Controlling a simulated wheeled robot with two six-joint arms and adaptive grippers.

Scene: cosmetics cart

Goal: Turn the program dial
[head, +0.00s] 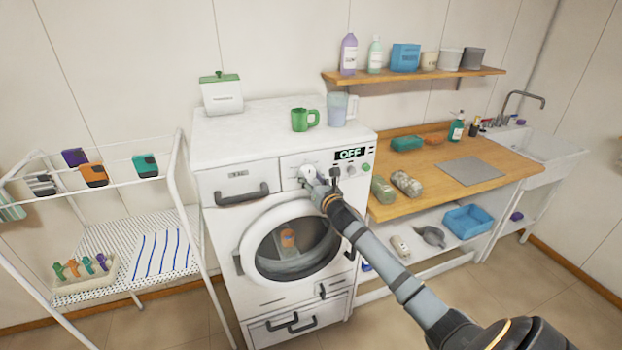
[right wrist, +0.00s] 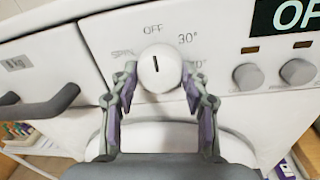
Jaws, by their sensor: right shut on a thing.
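The program dial (right wrist: 158,68) is a round white knob on the washing machine's front panel. Its black mark stands nearly upright, toward the printed OFF; SPIN is printed to the left and 30° to the right. In the head view the dial (head: 307,171) is partly covered by my right gripper (head: 319,180). In the right wrist view the fingers of my right gripper (right wrist: 159,90) are on both sides of the dial, shut on it. The display (head: 350,153) reads OFF. The washing machine (head: 222,225) has its round door shut. My left gripper is not in view.
Two small knobs (right wrist: 274,75) sit right of the dial, below the display. A drawer handle (right wrist: 42,108) juts out on the left. A green mug (head: 305,120) and a pitcher (head: 338,108) stand on top. A wire rack (head: 165,170) is left, a wooden counter (head: 440,205) right.

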